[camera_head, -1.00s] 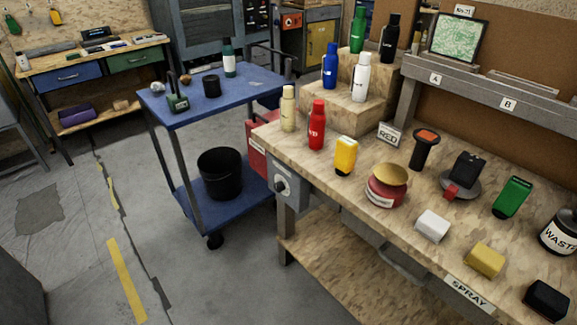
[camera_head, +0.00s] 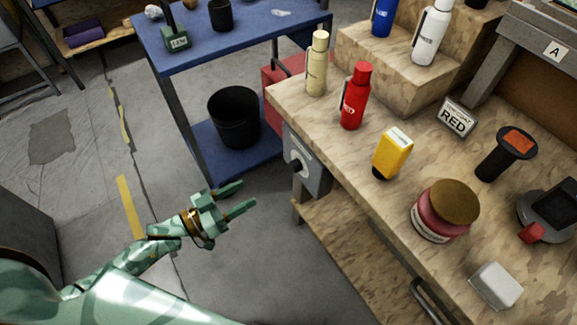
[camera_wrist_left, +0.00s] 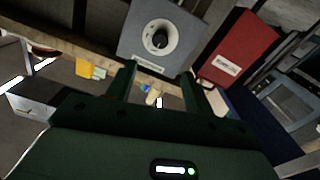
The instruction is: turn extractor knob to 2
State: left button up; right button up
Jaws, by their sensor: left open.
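The extractor knob (camera_head: 298,162) is a dark knob on a grey box (camera_head: 311,166) fixed to the end of the workbench, below the top. In the left wrist view the knob (camera_wrist_left: 158,41) sits in a pale round dial on the grey box (camera_wrist_left: 181,50), upper middle, with a label below it; I cannot read its setting. My left gripper (camera_head: 250,197) is open and empty, to the left of and below the box in the head view, apart from it. Its two fingers (camera_wrist_left: 158,86) reach up towards the box in the left wrist view. My right gripper is not in view.
The wooden workbench (camera_head: 375,205) holds a red bottle (camera_head: 355,98), a cream bottle (camera_head: 317,65), a yellow container (camera_head: 393,153) and a red jar (camera_head: 444,211). A blue cart (camera_head: 180,52) with a black bin (camera_head: 235,117) stands behind. A red box (camera_wrist_left: 239,48) is beside the grey box.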

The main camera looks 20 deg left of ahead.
aim_at(292, 168)
pick_arm(q)
jog(key=b+x, duration=0.2)
jog(key=x, duration=1.2)
jog(key=shift+f+b, duration=0.1)
jog(key=shift+b, duration=0.3)
jog(key=shift+s, duration=0.1)
jog(key=shift+c, duration=0.3)
jog(key=c, duration=0.9)
